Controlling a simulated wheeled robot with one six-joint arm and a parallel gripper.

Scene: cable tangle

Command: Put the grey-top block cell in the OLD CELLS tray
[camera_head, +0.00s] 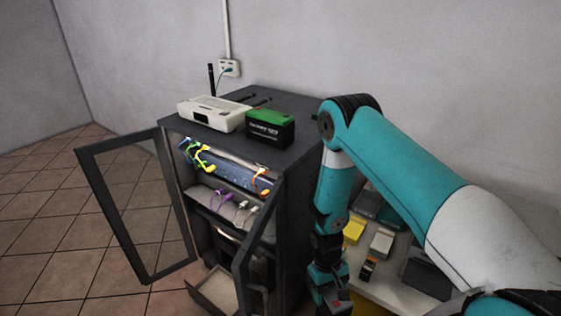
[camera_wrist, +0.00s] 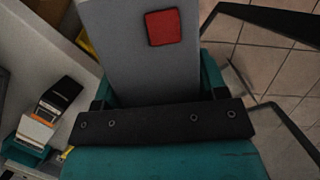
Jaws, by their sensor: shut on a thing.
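My gripper (camera_wrist: 157,88) is shut on a flat grey block (camera_wrist: 140,62) with a red square mark on it, seen close up in the wrist view. It looks like the grey-top block cell; its lower part is hidden by the gripper. In the head view my gripper (camera_head: 331,292) hangs low at the right of the cabinet, near the side table, and a small red patch shows beside it. No OLD CELLS label is readable, so I cannot tell which tray it is.
The dark cabinet (camera_head: 290,165) stands with its glazed door (camera_head: 135,205) open and coloured cables inside. A white router (camera_head: 210,113) and a green-top black block (camera_head: 270,128) sit on top. The side table (camera_head: 400,297) holds several items, including a dark box (camera_head: 427,278).

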